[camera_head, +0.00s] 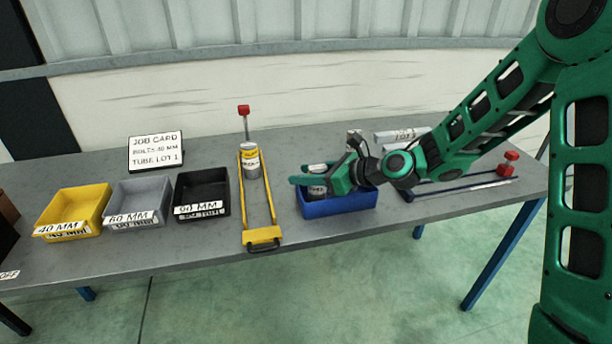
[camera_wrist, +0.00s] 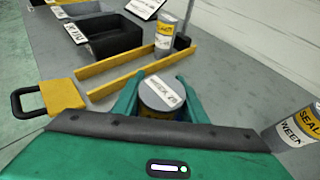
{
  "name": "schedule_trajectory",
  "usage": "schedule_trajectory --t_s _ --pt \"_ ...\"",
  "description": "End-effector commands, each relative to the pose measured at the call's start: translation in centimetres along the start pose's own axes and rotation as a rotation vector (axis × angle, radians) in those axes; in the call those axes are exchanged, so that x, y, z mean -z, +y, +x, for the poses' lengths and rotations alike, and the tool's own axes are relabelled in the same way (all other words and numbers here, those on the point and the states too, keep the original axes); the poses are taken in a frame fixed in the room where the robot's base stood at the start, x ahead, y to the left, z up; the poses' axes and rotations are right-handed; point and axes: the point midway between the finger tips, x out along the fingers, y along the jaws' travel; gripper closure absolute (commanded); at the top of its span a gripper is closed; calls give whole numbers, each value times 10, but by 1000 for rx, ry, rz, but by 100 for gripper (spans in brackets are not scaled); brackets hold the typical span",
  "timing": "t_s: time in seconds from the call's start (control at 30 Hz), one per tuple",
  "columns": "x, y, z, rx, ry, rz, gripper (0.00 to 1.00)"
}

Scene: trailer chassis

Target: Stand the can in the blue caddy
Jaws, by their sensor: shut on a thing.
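My gripper (camera_head: 315,180) is shut on a can (camera_head: 317,189), with one green finger across its side. In the wrist view the can's round, labelled lid (camera_wrist: 160,93) sits between the two fingers (camera_wrist: 157,86). The can looks about upright. It is at the left part of the blue caddy (camera_head: 340,207), an open box on the grey bench. I cannot tell whether its base touches the caddy floor. The caddy is not recognisable in the wrist view, where my gripper body fills the bottom.
A second can (camera_head: 250,163) stands inside the yellow frame (camera_head: 262,237), left of the caddy. Another can (camera_wrist: 295,128) shows at the wrist view's right. Black (camera_head: 202,192), grey (camera_head: 138,203) and yellow (camera_head: 72,212) bins stand left. A blue-based rack (camera_head: 455,188) lies right of the caddy.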

Motion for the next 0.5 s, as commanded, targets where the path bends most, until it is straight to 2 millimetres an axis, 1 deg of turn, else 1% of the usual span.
schedule_trajectory --t_s 0.07,0.37,0.4,0.43,0.47,0.5 --pt "3 0 2 0 -1 -1 91" --pt "5 0 2 0 -2 0 91" --pt "4 0 2 0 -1 -1 52" --pt "4 0 2 0 -1 -1 45" --pt "4 0 2 0 -1 -1 43" --pt "4 0 2 0 -1 -1 43"
